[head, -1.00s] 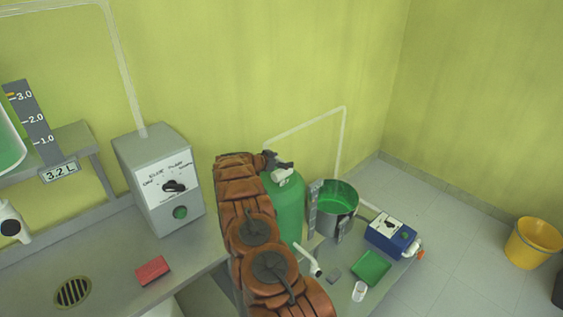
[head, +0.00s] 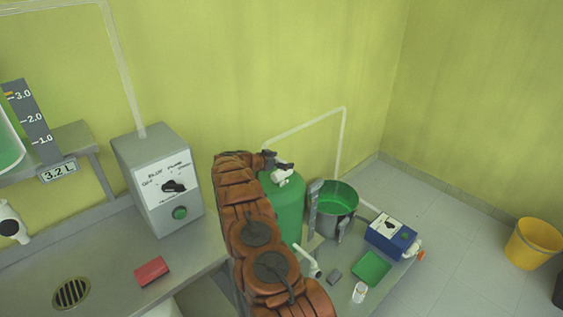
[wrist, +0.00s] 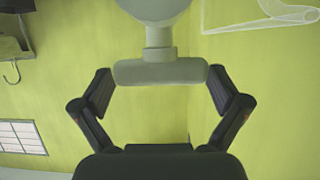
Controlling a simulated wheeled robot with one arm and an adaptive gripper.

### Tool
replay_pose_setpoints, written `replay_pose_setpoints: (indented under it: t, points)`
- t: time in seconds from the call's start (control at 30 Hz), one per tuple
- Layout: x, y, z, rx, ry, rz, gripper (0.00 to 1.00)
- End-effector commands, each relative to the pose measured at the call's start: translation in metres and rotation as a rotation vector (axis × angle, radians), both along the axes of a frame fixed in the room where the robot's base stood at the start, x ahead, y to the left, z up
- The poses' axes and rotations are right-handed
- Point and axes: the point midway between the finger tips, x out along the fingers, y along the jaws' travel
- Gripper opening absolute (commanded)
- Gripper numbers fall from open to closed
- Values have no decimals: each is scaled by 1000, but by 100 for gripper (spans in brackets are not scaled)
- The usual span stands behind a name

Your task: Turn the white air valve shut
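The white air valve (head: 282,176) sits on top of the green tank (head: 283,205) in the head view. In the wrist view its pale T-shaped handle (wrist: 160,71) lies crosswise between my fingers, with a short stem and a round body behind it. My gripper (wrist: 160,78) is open, one dark finger near each end of the handle. The gaps at the ends look small, and I cannot tell whether either finger touches. In the head view my gripper (head: 276,162) is at the tank's top, and my arm hides the tank's left side.
A grey pump box (head: 158,180) with a knob and green button stands on the bench at left. A metal pot (head: 338,205), a blue box (head: 391,238) and a green tray (head: 371,268) are right of the tank. A yellow bucket (head: 534,243) stands on the floor.

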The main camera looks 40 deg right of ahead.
Motion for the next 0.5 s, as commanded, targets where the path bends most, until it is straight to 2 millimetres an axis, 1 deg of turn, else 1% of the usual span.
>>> replay_pose_setpoints:
  t: [0.33, 0.5]
  points:
    - [1, 3, 1, 0, 0, 2, 100]
    - [2, 15, 6, 2, -1, 4, 100]
